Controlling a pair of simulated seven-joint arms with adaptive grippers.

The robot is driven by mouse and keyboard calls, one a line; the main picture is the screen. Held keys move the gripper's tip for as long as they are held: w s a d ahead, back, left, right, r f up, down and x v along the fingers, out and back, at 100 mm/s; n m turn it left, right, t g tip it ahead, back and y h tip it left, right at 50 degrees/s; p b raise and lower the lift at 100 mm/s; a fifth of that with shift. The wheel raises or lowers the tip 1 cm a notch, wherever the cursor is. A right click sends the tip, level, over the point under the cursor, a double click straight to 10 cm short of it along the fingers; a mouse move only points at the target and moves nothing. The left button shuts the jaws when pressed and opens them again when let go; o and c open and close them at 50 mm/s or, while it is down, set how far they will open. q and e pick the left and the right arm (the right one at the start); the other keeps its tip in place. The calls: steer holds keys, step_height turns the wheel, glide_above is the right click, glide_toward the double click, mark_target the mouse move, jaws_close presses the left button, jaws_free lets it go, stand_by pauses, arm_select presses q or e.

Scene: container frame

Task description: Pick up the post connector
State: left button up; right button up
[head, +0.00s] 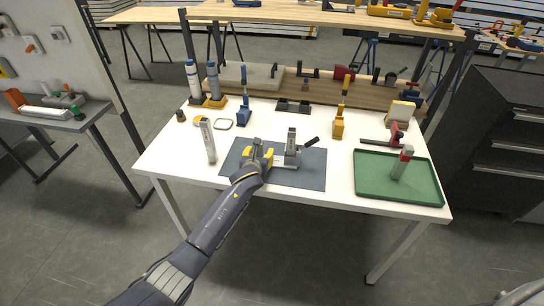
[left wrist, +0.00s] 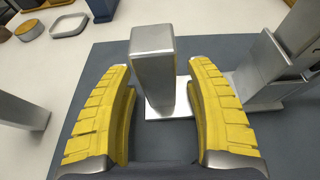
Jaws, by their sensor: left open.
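My left gripper (head: 257,158) is over the dark grey mat (head: 310,180), with its yellow fingers apart. In the left wrist view the open fingers of my left gripper (left wrist: 158,68) stand either side of an upright square metal post (left wrist: 153,55) on a flat silver base; gaps show on both sides. This post may be the post connector; I cannot tell for sure. Right of it on the mat is a metal fixture (head: 292,148) with a black handle, also in the left wrist view (left wrist: 262,72). My right gripper is not in view.
Another metal post (head: 208,140) stands on the white table left of the mat. A green tray (head: 372,185) at the right holds a red-topped post (head: 402,163). Blue (head: 244,114) and yellow (head: 338,125) upright tools stand behind the mat. A wooden shelf runs along the back.

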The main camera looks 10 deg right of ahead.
arm_select(q)
steer(key=shift+c, duration=0.5)
jaws_close()
step_height(320, 180, up, 20)
stand_by(0.8)
steer(key=shift+s+f, duration=0.15)
steer(key=shift+f, duration=9.5)
